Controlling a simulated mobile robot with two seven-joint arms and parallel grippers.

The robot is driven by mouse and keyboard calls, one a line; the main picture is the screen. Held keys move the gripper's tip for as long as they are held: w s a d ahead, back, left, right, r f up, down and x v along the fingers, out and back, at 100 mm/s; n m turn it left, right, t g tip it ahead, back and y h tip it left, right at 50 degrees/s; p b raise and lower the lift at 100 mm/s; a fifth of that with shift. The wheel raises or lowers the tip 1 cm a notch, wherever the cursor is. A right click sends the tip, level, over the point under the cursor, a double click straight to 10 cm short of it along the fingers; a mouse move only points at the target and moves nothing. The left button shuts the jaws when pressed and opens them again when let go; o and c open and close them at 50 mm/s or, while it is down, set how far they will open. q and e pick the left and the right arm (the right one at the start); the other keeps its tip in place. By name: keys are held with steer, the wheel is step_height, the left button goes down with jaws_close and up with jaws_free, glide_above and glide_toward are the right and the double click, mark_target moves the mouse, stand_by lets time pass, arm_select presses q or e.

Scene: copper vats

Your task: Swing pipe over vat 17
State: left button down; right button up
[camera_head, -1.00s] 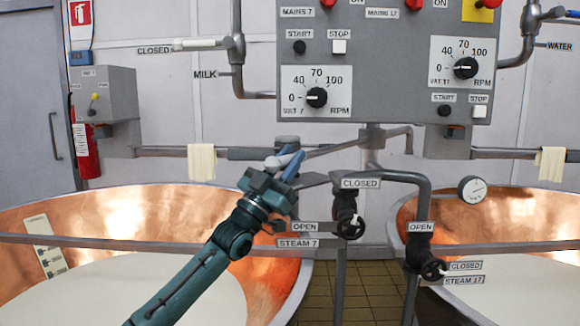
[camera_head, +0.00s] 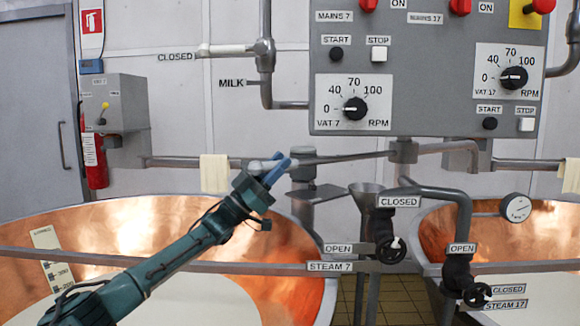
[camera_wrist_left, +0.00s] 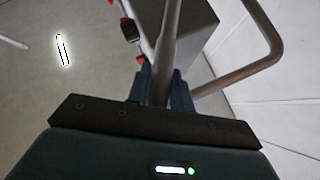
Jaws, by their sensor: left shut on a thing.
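The grey swing pipe (camera_head: 350,157) runs left from a post (camera_head: 403,151) under the control panel, roughly level. Its free end lies at the back right of the copper vat 7 (camera_head: 130,228), on the left. The copper vat 17 (camera_head: 465,228) is on the right, and the pipe's free part is not over it. My left gripper (camera_head: 277,166) is shut on the pipe near its free end. In the left wrist view the pipe (camera_wrist_left: 167,40) passes between the fingers of the left gripper (camera_wrist_left: 163,78). My right gripper is not in view.
The control panel (camera_head: 430,65) hangs above the pipe. Steam valves (camera_head: 390,248) and a funnel (camera_head: 367,188) stand between the vats. A rail (camera_head: 220,265) crosses in front of vat 7. A cloth (camera_head: 214,173) hangs on a back pipe. A gauge (camera_head: 516,208) is by vat 17.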

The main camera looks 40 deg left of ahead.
arm_select(q)
steer(key=shift+w+a+g+h, duration=0.2)
steer(key=shift+a+h, duration=0.1)
steer(key=shift+a, duration=0.25)
steer(key=shift+w+a+g+h, duration=0.2)
steer(key=shift+a+h, duration=0.1)
steer(key=shift+a, duration=0.2)
steer(key=shift+r+m, duration=0.2)
steer(key=shift+m, duration=0.1)
steer(key=shift+a+r, duration=0.1)
steer(key=shift+a, duration=0.1)
steer(key=c, duration=1.3)
jaws_free()
steer(key=shift+w+a, duration=0.1)
steer(key=shift+w, duration=0.05)
steer(key=shift+o, duration=0.2)
steer(key=shift+f, duration=0.2)
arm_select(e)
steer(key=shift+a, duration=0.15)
arm_select(q)
steer(key=shift+f, duration=0.1)
steer(key=shift+f, duration=0.2)
steer(key=b+v, duration=0.3)
steer(key=v, duration=0.9)
steer(key=shift+s+a, duration=0.2)
steer(key=shift+s, duration=0.15)
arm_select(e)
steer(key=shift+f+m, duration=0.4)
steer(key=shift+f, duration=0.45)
